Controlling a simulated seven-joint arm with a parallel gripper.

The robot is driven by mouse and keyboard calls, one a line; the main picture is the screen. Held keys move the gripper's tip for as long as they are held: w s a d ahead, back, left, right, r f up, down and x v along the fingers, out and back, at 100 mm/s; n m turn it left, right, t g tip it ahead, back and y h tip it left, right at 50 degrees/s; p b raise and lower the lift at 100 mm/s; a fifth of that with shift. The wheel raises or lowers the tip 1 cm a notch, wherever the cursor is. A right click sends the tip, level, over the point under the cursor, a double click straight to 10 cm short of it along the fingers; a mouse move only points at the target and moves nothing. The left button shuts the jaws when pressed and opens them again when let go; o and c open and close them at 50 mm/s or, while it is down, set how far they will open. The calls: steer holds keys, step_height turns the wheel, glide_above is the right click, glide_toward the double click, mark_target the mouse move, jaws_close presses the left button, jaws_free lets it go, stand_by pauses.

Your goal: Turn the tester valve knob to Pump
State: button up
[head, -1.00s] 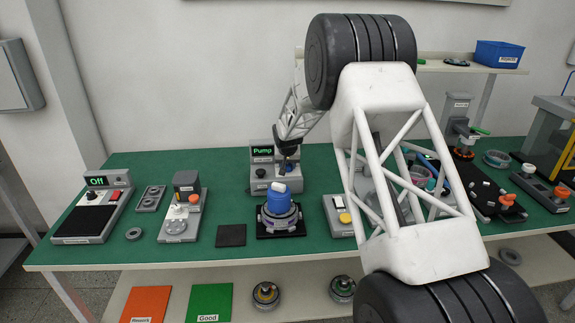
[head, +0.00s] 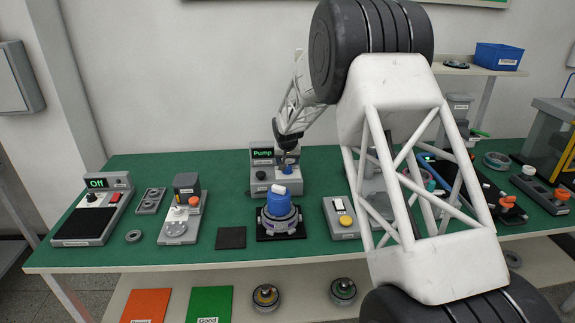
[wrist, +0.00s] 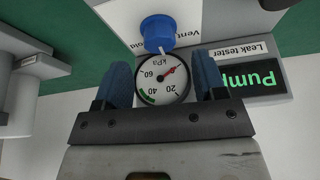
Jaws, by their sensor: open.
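The leak tester (head: 262,186) is a grey box at the back middle of the green table. Its display (head: 262,153) reads "Pump" in green, and it also shows in the wrist view (wrist: 250,82). The blue valve knob (wrist: 158,33) has a white pointer mark and sits by the "Vent" label; in the head view the blue knob (head: 287,170) is below my gripper. My gripper (wrist: 161,62) is open, its two blue fingers either side of the pressure gauge (wrist: 162,78) in the picture. The knob appears beyond the fingertips, not between them. Nothing is held.
A blue-topped motor part (head: 278,203) stands on a black base in front of the tester. A grey box with a yellow button (head: 346,220) stands to its right. A dark square pad (head: 231,238) lies left. My arm hides much of the right side of the table.

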mark_target(288, 177)
steer(key=shift+v, duration=1.7)
steer(key=shift+s+r, duration=0.1)
steer(key=s+d+r, duration=0.2)
steer(key=s+r, duration=0.4)
steer(key=s, duration=0.4)
steer(key=s+d+r+g, duration=0.1)
steer(key=s+d+r, duration=0.1)
steer(key=s+r, duration=0.6)
steer(key=s+d+r, duration=0.2)
steer(key=s+r, duration=0.1)
steer(key=s, duration=0.9)
steer(key=s+d+f+g, duration=0.1)
steer(key=s+d, duration=0.2)
steer(key=s, duration=3.3)
steer(key=shift+f+n, duration=0.2)
steer(key=shift+n, duration=0.2)
